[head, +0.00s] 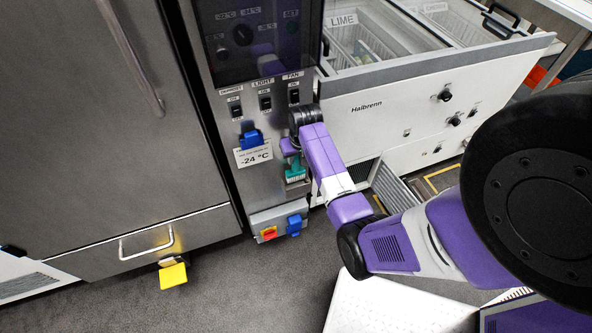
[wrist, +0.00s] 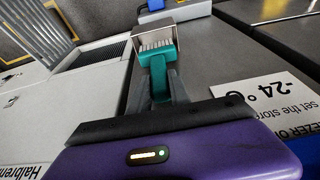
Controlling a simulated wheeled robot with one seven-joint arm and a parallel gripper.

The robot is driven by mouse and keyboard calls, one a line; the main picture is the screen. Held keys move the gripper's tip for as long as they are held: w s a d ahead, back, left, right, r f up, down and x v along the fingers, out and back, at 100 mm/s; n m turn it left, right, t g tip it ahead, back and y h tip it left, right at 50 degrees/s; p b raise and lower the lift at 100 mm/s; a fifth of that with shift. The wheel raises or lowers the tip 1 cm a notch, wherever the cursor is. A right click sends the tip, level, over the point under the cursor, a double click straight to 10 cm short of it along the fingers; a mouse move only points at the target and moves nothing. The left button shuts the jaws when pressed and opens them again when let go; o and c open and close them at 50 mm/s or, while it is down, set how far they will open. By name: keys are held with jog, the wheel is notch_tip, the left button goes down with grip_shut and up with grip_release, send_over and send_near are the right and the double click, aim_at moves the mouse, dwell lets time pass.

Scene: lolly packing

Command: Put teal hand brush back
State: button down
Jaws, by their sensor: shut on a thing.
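The teal hand brush (head: 295,170) is at the front of the grey control column, below the -24 °C label. My gripper (head: 291,149) is shut on its handle. In the wrist view the teal brush (wrist: 157,68) points away from my gripper (wrist: 160,88), its pale bristles towards a small metal holder (wrist: 178,32). The bristle end overlaps the holder's opening; I cannot tell how deep it sits or whether it rests there. In the head view the holder (head: 299,187) is just below the brush, partly hidden by my arm.
A -24 °C label (head: 253,153) and blue clip (head: 251,139) are left of the brush.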

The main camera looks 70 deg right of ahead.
aim_at(297, 170)
jog(key=f, duration=0.6)
jog(key=shift+s+a+f+b, duration=0.2)
jog(key=shift+f+b, duration=0.05)
jog(key=shift+b, duration=0.05)
jog(key=shift+w+d+f, duration=0.15)
jog(key=shift+f, duration=0.15)
jog(key=c, duration=1.2)
grip_release()
